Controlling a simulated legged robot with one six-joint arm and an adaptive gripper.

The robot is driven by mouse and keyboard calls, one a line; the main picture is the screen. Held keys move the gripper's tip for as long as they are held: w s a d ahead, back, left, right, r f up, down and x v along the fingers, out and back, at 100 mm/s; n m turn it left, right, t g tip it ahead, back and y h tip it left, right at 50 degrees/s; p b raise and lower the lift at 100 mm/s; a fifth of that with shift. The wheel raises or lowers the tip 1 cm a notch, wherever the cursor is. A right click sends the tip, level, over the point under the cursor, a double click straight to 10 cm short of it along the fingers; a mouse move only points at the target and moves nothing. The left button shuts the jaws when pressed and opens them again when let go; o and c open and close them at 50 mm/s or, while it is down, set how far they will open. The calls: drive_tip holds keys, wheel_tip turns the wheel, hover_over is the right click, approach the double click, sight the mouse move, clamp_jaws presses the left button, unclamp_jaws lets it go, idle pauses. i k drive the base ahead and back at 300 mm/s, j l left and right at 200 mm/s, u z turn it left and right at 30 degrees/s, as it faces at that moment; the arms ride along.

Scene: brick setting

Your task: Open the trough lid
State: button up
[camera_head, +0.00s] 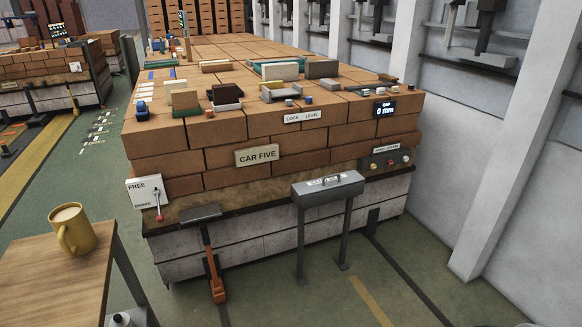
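A grey metal box on two legs stands in front of the brick-stacked car. I take it to be the trough, though no label on it says so. Its flat top, which looks like the lid (345,185), lies level and appears closed. The inside of the box is hidden. My gripper and arm are not in view.
The brick car (258,180) with a "CAR FIVE" plate stands right behind the box. A FREE lever panel (147,189) and orange-footed pedal post (213,272) are left. A wooden table (45,285) with a yellow mug (72,230) is front left. Floor right is clear.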

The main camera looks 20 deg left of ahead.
sight(326, 183)
drive_tip(key=i+j+u, duration=0.15)
drive_tip(key=i+u, duration=0.3)
drive_tip(key=i, duration=0.35)
drive_tip(key=i+j+z, duration=0.85)
drive_tip(key=j, duration=0.3)
drive_tip(key=i+j+z, duration=0.45)
drive_tip(key=j, duration=0.3)
drive_tip(key=i+j+z, duration=0.2)
drive_tip(key=j, duration=0.25)
drive_tip(key=k+l, duration=0.05)
drive_tip(key=k, duration=0.05)
